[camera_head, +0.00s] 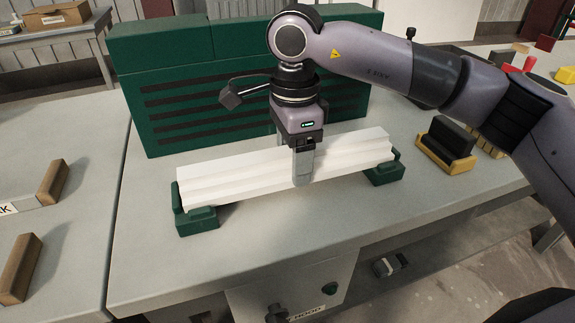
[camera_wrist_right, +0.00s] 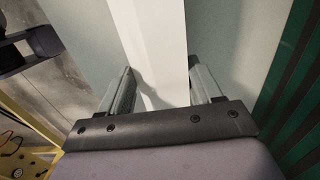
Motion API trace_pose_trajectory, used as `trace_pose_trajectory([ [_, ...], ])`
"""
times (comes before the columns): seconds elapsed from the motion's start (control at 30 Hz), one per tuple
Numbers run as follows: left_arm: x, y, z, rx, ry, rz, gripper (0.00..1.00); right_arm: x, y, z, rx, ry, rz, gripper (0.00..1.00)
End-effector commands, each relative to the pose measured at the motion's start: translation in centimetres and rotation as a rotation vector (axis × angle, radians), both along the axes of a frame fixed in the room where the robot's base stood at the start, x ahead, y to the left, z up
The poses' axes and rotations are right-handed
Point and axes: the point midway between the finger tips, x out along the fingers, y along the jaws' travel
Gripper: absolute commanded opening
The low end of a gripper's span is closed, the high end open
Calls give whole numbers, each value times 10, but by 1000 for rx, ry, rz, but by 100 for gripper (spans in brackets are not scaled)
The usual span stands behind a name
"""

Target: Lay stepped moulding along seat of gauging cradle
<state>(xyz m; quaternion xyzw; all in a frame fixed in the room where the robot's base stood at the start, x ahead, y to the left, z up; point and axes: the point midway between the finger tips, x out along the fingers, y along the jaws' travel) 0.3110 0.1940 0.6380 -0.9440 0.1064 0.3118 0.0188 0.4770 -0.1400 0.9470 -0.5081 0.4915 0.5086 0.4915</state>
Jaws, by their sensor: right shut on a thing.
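The stepped moulding (camera_head: 235,181) is a long white bar with ridges along its length. It spans the two green end supports of the gauging cradle, the left one (camera_head: 197,224) and the right one (camera_head: 384,175). Its ends are at these supports; I cannot tell whether it rests fully on the seat. My right gripper (camera_head: 303,168) points down and is shut on the moulding near its middle, one finger in front of it. In the right wrist view, the moulding (camera_wrist_right: 162,45) runs between the two fingers (camera_wrist_right: 163,95). My left gripper is not in view.
A green slotted machine housing (camera_head: 160,110) stands close behind the cradle. A yellow and black block holder (camera_head: 447,146) is to the right. Brown blocks (camera_head: 52,182) lie on the left table. The bench front (camera_head: 280,245) is clear.

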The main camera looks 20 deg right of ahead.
Motion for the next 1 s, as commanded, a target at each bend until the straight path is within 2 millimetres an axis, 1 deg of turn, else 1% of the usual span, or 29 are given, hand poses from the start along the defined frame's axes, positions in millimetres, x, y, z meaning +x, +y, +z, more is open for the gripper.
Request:
trace_pose_trajectory([
  [0.17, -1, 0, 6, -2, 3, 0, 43, 0, 0, 11, 1, -3, 1, 5],
  [1.0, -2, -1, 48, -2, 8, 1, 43, 0, 0, 74, 2, -3, 1, 5],
])
